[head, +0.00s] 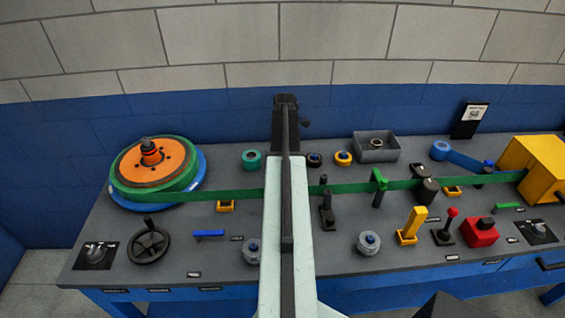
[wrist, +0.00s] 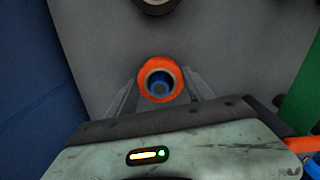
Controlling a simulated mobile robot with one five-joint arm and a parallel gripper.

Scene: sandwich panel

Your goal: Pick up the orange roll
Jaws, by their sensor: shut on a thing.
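The orange roll (wrist: 160,62) is a short orange ring with a pale inner ring and a blue centre. In the wrist view it sits between the two grey fingers of my gripper (wrist: 161,80), one on each side. My gripper is shut on it. In the head view my arm hides the orange roll. There the dark end of my arm (head: 286,125) is over the back of the panel, between the teal roll and a dark roll. I cannot tell whether the roll is clear of the surface.
A dark roll (head: 314,159), a yellow roll (head: 343,158) and a grey bin (head: 376,154) stand to the right. A teal roll (head: 251,159) stands to the left. A green belt (head: 235,194) runs across the panel in front. The blue wall (head: 215,115) is close behind.

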